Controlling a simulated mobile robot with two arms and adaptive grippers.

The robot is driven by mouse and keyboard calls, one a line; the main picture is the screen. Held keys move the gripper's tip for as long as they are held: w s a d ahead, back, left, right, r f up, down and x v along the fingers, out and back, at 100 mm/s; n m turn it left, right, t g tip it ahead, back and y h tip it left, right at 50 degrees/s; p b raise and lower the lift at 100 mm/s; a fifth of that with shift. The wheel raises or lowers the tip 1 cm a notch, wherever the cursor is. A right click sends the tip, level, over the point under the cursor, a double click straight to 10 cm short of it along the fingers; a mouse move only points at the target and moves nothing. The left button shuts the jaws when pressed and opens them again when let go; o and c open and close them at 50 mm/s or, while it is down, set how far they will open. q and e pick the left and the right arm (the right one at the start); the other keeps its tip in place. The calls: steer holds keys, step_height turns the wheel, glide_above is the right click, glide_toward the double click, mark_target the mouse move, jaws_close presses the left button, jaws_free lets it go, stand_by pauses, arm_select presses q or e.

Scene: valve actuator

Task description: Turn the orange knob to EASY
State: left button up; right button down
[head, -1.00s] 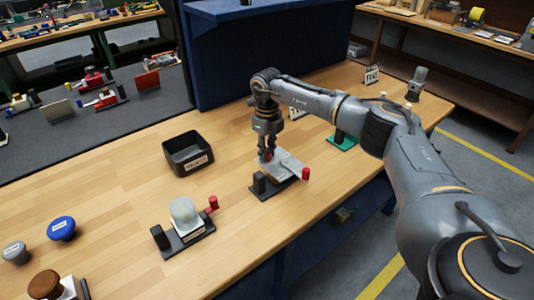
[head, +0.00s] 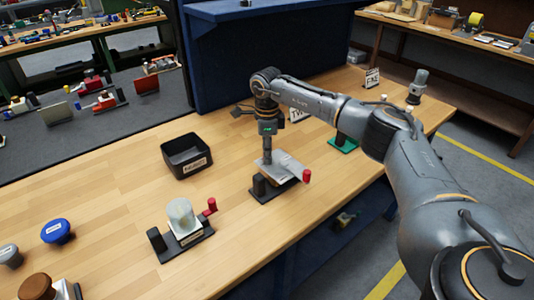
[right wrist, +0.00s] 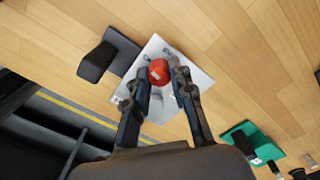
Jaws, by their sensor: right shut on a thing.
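The orange-red knob (right wrist: 158,72) sits on a pale plate (right wrist: 197,80) in the right wrist view. My right gripper (right wrist: 160,76) is shut on it, one finger on each side. In the head view my right gripper (head: 267,158) points straight down onto the pale plate (head: 288,165), and its fingers hide the knob. The plate is part of a fixture with a dark base, a black block (head: 259,185) and a red handle (head: 306,176). Small marks show on the plate, but I cannot read EASY or the knob's pointer. My left gripper is not in view.
A similar fixture with a clear dome (head: 181,213) stands left on the wooden table. Behind it is an open black bin (head: 186,154). A blue knob (head: 57,231) and a brown knob (head: 36,288) are at far left. A green base (head: 343,146) lies right of the gripper.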

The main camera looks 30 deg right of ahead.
stand_by(0.3)
steer(key=c, duration=1.1)
jaws_free()
step_height(320, 180, up, 12)
steer(key=shift+f, duration=0.1)
